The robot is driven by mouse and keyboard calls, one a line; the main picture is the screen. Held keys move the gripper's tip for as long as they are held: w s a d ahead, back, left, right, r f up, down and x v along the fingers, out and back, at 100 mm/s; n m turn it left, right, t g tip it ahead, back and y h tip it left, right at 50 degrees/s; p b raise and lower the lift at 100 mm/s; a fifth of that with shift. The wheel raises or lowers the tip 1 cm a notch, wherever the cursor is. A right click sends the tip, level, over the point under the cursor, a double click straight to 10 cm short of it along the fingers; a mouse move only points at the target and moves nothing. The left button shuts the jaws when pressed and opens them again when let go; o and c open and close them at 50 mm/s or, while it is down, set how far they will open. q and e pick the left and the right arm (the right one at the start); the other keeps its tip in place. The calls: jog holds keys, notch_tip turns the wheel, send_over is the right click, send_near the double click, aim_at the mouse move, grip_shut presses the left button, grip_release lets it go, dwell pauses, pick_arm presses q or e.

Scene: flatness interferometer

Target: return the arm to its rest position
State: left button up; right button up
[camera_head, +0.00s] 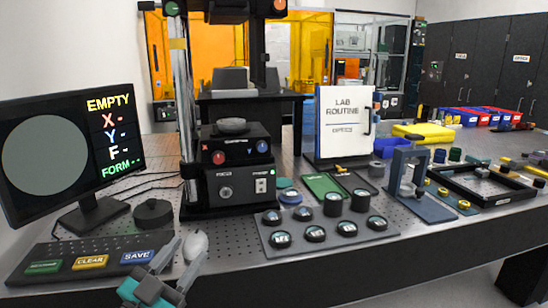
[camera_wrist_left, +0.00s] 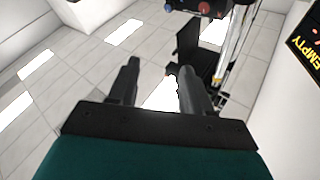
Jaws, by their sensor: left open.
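My left gripper (camera_head: 188,249) is in the lower left of the head view, in front of the bench edge near the button panel. Its two grey fingers are apart and nothing is held between them. In the left wrist view the left gripper (camera_wrist_left: 157,68) also shows its fingers spread, with only floor and a bright patch behind the gap. A pale rounded shape (camera_head: 196,243) shows beside the fingertips; I cannot tell what it is. My right gripper is in neither view.
The button panel (camera_head: 40,270) and monitor (camera_head: 45,150) are at the left. The interferometer (camera_head: 225,192) stands behind. A grey tray (camera_head: 310,249) with several round pieces lies right of my gripper. A small blue-based press (camera_head: 425,208) and black frame (camera_head: 510,196) are farther right.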

pick_arm(q)
jog(key=s+f+n+g+y, duration=0.3)
jog(key=s+f, duration=0.6)
jog(key=f, duration=0.4)
jog(key=s+a+f+n+g+y, duration=0.1)
jog(key=s+f+n+g+y, duration=0.2)
jog(key=s+f, duration=0.7)
notch_tip(320, 180, down, 4)
jog(key=g+y, duration=0.1)
jog(key=g, duration=0.1)
jog(key=shift+s+a+f+n+g, duration=0.15)
jog(key=shift+a+f+n+g, duration=0.05)
jog(key=shift+f+n+g, duration=0.1)
dwell(0.3)
